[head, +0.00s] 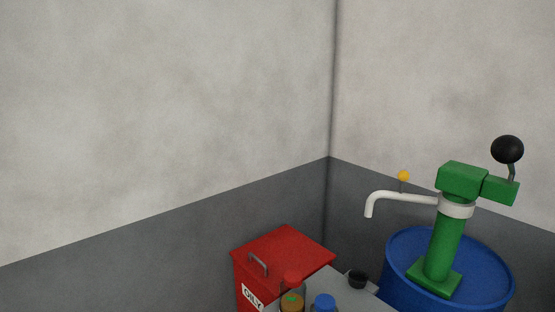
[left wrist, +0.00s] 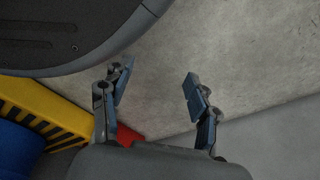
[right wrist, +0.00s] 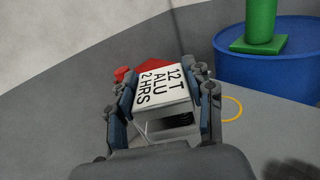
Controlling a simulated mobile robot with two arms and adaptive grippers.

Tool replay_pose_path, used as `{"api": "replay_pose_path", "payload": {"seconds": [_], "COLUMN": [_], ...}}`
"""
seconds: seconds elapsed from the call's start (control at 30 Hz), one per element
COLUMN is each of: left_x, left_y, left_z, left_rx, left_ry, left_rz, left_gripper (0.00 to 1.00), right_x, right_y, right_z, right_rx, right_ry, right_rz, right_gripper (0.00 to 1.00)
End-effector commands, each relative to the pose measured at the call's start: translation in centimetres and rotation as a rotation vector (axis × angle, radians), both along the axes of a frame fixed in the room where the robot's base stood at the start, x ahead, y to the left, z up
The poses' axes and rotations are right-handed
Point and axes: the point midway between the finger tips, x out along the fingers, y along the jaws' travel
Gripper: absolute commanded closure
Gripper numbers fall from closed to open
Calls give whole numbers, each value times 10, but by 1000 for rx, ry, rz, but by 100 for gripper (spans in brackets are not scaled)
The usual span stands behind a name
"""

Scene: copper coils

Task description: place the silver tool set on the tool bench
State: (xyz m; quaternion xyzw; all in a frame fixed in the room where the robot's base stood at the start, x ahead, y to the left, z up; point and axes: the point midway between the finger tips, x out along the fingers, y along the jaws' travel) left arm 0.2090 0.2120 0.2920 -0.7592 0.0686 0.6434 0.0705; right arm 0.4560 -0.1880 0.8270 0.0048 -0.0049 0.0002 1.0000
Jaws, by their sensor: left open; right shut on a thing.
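Neither gripper shows in the head view. I cannot make out a tool bench for certain in any view.
A red bin marked "OILY" (head: 285,250) stands in the corner. A blue drum (head: 400,262) carries a green pump (head: 443,245). A yellow slatted thing (left wrist: 45,112) lies left of my left gripper.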

Motion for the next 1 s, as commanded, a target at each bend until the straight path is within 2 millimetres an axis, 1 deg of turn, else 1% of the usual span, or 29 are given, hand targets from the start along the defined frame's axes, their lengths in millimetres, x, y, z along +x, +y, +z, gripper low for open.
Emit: {"api": "replay_pose_path", "payload": {"seconds": [0.03, 0.17, 0.4, 0.5, 0.6, 0.73, 0.87, 1.0], "left_x": [-10, -29, -75, -94, -108, -118, -122, -122], "left_y": [2, 5, 13, 17, 20, 22, 23, 23], "left_z": [12, 18, 36, 43, 48, 51, 51, 49], "left_rx": [2, 4, 8, 10, 11, 12, 12, 12], "left_ry": [13, 25, 52, 62, 67, 70, 72, 71], "left_rz": [-1, -4, -11, -13, -15, -17, -17, -17], "left_gripper": [40, 40, 40, 40, 40, 40, 40, 40], "right_x": [-5, -17, -46, -57, -66, -73, -75, -75], "right_y": [0, 1, 1, -1, -1, -2, -2, -2], "right_z": [18, 38, 80, 93, 101, 105, 105, 103], "right_rx": [8, 21, 23, 14, 4, -6, -10, -10], "right_ry": [3, -6, -8, -3, 1, 6, 8, 7], "right_rz": [-2, 2, -1, -3, -3, -2, -1, 0], "right_gripper": [100, 100, 100, 100, 100, 100, 100, 100]}}
